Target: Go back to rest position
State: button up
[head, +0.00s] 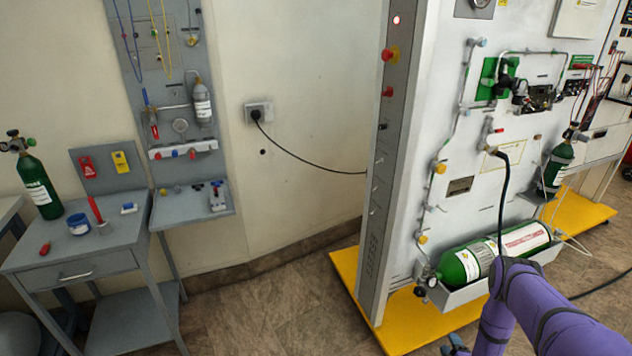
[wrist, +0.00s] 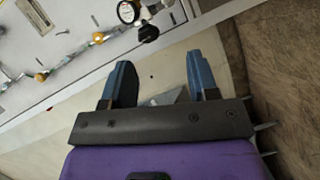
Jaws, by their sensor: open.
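My gripper (wrist: 157,68) is open, with its two blue fingers apart and nothing visible between them in the wrist view. In the head view only a small part of it (head: 455,346) shows at the bottom edge, low in front of the trainer, beneath my purple arm. The trainer panel (head: 480,125) stands at the right in the head view. Its lower edge and a gauge (wrist: 128,12) with a black knob (wrist: 148,33) show beyond the fingers in the wrist view. The fingers look apart from them.
A green cylinder (head: 462,266) lies in a tray on the panel's front, close to my arm. The trainer's yellow base (head: 345,268) edges the floor. A grey side table (head: 80,262) with small items stands at the left. The floor (head: 275,310) between is clear.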

jog(key=w+d+r+m+g, duration=0.1)
jog(key=w+d+r, duration=0.1)
jog(key=w+r, duration=0.9)
jog(key=w+d+r+m+g, duration=0.1)
jog(key=w+r+m+g, duration=0.1)
jog(key=w+r, duration=0.95)
jog(key=s+a+r+m+g+h, duration=0.1)
jog(key=a+r+m, duration=0.1)
jog(key=r, duration=1.3)
jog(key=s+a+r+m+g, duration=0.1)
jog(key=a+r, duration=0.1)
jog(key=r, duration=1.3)
jog(key=s+a+r+m+g, duration=0.2)
jog(key=s+a+r, duration=0.3)
jog(key=s+r, duration=0.5)
jog(key=s+a+r+m+g, duration=0.1)
jog(key=s+a+r+m, duration=0.25)
jog(key=s+r, duration=0.75)
jog(key=s+a+r+m+g, duration=0.1)
jog(key=s+a+r, duration=0.1)
jog(key=s, duration=0.7)
jog(key=s+a+r+m+g+y, duration=0.1)
jog(key=s+a+r, duration=0.1)
jog(key=s, duration=0.7)
jog(key=s+a+r+m+g, duration=0.1)
jog(key=s+a+r, duration=0.1)
jog(key=s, duration=0.7)
jog(key=shift+a+r+y, duration=0.25)
jog(key=shift+a+y, duration=0.05)
jog(key=shift+a, duration=0.35)
